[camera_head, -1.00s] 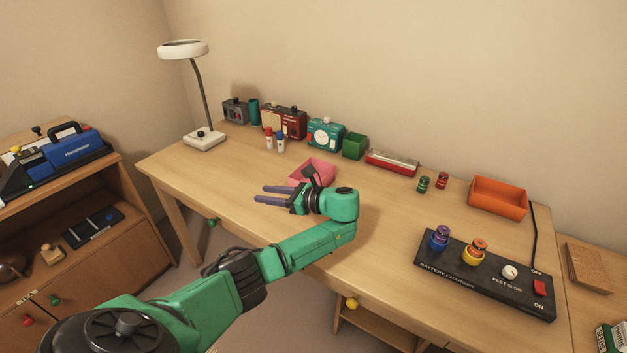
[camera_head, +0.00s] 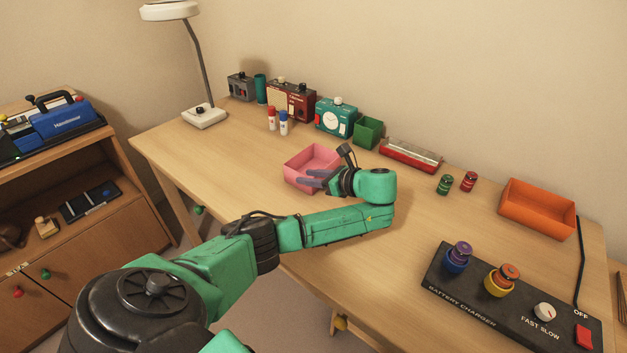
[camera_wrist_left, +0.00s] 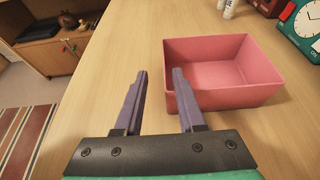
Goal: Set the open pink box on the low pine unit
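The open pink box (camera_head: 309,165) stands upright on the wooden desk, left of its middle; it looks empty. It also shows in the left wrist view (camera_wrist_left: 225,96). My left gripper (camera_head: 309,179) is open, its two purple fingers (camera_wrist_left: 157,75) apart with nothing between them. In the wrist view the right finger lies close beside the box's left wall; I cannot tell whether it touches. The low pine unit (camera_head: 93,230) is taken to be the wooden cabinet with shelf and doors at the far left. My right gripper is not in view.
A white lamp (camera_head: 204,116) stands at the desk's left end. A blue machine (camera_head: 62,127) occupies the cabinet top. A black charger (camera_head: 509,304) lies right.

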